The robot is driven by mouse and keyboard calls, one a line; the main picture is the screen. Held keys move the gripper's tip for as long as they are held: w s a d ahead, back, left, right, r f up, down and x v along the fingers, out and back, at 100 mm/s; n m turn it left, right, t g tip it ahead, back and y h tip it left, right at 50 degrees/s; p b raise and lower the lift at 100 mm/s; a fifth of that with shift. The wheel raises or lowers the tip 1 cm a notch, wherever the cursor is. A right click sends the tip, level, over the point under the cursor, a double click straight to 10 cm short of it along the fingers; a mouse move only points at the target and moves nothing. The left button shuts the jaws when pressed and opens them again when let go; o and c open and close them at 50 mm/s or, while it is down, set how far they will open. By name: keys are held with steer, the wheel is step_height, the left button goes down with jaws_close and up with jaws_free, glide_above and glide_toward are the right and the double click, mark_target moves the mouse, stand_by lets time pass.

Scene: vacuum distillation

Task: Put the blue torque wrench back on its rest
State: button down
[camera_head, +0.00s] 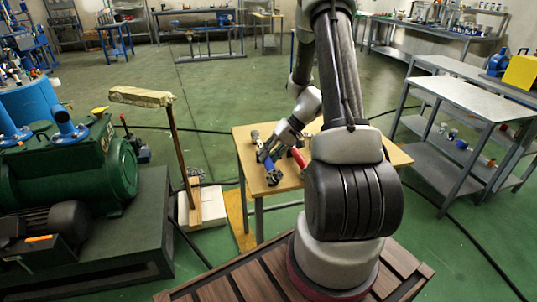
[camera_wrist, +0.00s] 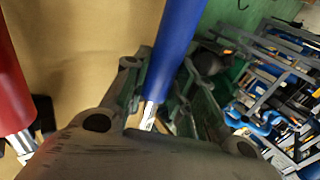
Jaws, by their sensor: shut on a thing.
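The blue torque wrench (camera_head: 268,163) is at the left part of the small wooden table (camera_head: 387,153) in the head view. Its blue handle (camera_wrist: 177,42) runs up from between my fingers in the wrist view, with a bright metal shaft below. My gripper (camera_head: 270,150) is shut on it; its fingers also show in the wrist view (camera_wrist: 165,82). A red-handled tool (camera_head: 299,158) is close to the right of the blue one in the head view; it shows at the left edge of the wrist view (camera_wrist: 10,80). I cannot make out the rest clearly.
A small dark metal part (camera_head: 273,178) lies at the table's near left. A grey metal bench (camera_head: 470,98) is at the right. Green floor lies open behind.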

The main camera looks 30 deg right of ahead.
steer(key=shift+f, duration=0.5)
steer(key=c, duration=1.1)
jaws_free()
steer(key=v, duration=1.2)
